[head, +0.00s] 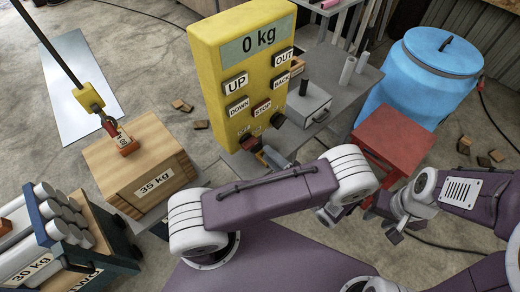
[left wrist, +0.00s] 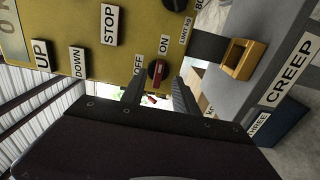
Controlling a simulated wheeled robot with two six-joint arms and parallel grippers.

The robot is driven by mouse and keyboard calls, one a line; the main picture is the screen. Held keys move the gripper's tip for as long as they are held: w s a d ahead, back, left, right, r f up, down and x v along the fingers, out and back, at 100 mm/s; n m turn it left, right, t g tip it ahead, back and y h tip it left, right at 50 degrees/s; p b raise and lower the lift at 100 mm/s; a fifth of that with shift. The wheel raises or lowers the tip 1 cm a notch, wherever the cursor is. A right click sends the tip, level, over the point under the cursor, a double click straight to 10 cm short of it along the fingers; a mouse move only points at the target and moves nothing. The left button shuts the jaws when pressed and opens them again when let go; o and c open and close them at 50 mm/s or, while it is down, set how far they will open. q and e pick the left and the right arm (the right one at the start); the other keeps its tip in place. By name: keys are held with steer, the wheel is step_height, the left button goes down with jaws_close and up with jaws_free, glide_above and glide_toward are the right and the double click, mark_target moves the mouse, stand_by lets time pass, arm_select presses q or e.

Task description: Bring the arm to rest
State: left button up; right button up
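My left gripper (head: 257,147) is at the lower front of the yellow control box (head: 215,70), which reads 0 kg.
A wooden 35 kg crate (head: 136,170) stands at left, under a hoist hook (head: 92,100). A rack of grey cylinders (head: 65,220) is at lower left. A grey bench (head: 345,85), a red stool (head: 395,135) and a blue barrel (head: 420,80) stand at right.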

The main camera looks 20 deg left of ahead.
arm_select(q)
steer(key=shift+v, duration=1.2)
